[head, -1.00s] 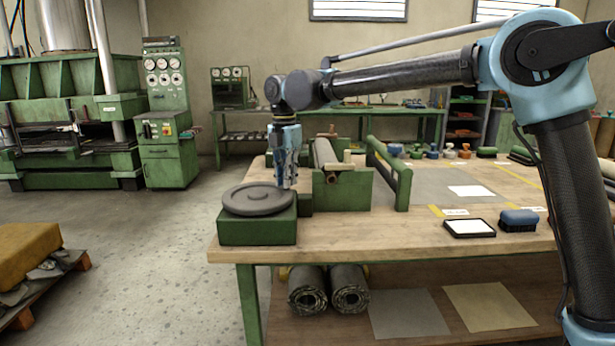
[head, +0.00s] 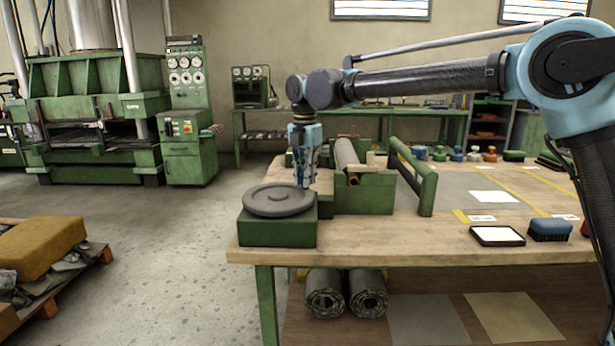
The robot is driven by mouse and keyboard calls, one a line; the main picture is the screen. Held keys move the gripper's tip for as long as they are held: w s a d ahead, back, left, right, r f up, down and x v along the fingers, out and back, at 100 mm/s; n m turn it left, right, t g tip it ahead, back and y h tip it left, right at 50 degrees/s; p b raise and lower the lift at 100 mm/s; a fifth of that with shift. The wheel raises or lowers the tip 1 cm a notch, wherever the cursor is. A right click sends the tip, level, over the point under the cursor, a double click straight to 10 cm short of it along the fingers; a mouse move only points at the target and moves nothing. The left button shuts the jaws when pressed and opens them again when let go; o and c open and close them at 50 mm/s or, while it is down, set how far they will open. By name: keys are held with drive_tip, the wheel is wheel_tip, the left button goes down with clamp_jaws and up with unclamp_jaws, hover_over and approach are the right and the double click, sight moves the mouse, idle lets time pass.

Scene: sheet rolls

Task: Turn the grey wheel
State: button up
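The grey wheel (head: 279,200) is a flat round disc lying on top of a green block (head: 277,233) at the near left corner of the wooden table (head: 345,258). My gripper (head: 307,184) points down at the wheel's right far rim. Its fingertips overlap the rim in the picture; I cannot tell whether they touch it. The fingers are small and seen from the side, so their opening does not show.
Right of the wheel is a green roller frame (head: 366,192) with a grey roll (head: 345,155) and a green rail (head: 415,180). A white pad (head: 497,236) and blue brush (head: 549,229) lie farther right. Two rolls (head: 325,291) sit on the lower shelf.

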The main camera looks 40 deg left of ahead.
drive_tip(key=o, duration=0.4)
drive_tip(key=shift+c, duration=0.2)
wheel_tip(320, 180, up, 12)
drive_tip(key=shift+w, duration=0.1)
idle(0.4)
